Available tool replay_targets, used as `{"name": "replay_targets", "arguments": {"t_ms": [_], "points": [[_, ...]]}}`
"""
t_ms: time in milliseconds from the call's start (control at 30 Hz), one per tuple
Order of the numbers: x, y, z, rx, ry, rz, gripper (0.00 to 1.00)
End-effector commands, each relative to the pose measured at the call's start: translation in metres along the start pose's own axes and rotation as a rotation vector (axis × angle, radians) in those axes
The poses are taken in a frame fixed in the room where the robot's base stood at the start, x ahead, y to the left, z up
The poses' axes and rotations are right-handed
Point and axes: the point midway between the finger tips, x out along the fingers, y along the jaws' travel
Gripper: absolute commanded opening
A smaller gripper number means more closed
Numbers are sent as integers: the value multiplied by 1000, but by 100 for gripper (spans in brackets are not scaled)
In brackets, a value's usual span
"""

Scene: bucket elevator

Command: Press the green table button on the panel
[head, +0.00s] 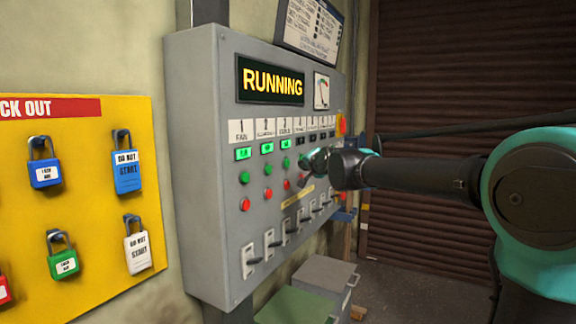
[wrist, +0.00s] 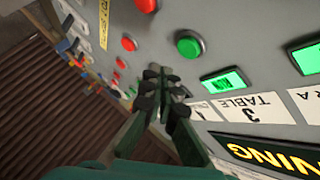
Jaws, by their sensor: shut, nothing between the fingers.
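The grey control panel (head: 205,170) stands on the wall, with a third column labelled TABLE. Its round green table button (head: 286,162) lies below a lit green indicator and above a red button. In the wrist view the green button (wrist: 189,43) is fully visible, beside the indicator (wrist: 222,82) and the upside-down TABLE label (wrist: 245,107). My gripper (head: 308,158) is shut and empty, just right of that button in the head view. In the wrist view my gripper's fingertips (wrist: 160,78) are below and left of the button, apart from it in the picture. They hide part of the fourth column.
The display (head: 271,80) reads RUNNING. Red buttons (head: 246,204) and several switches (head: 250,262) line the lower panel. A yellow lockout board (head: 95,170) with padlocks hangs at left. Boxes (head: 320,275) stand below the panel. The floor at right is clear.

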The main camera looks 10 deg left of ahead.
Motion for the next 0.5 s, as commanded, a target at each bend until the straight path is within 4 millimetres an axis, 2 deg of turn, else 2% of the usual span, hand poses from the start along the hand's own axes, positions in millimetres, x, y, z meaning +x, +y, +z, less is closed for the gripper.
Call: {"name": "replay_targets", "arguments": {"t_ms": [233, 500], "points": [[-15, 11, -11, 2, 1, 1, 0], [-17, 13, -13, 0, 1, 0, 0]]}}
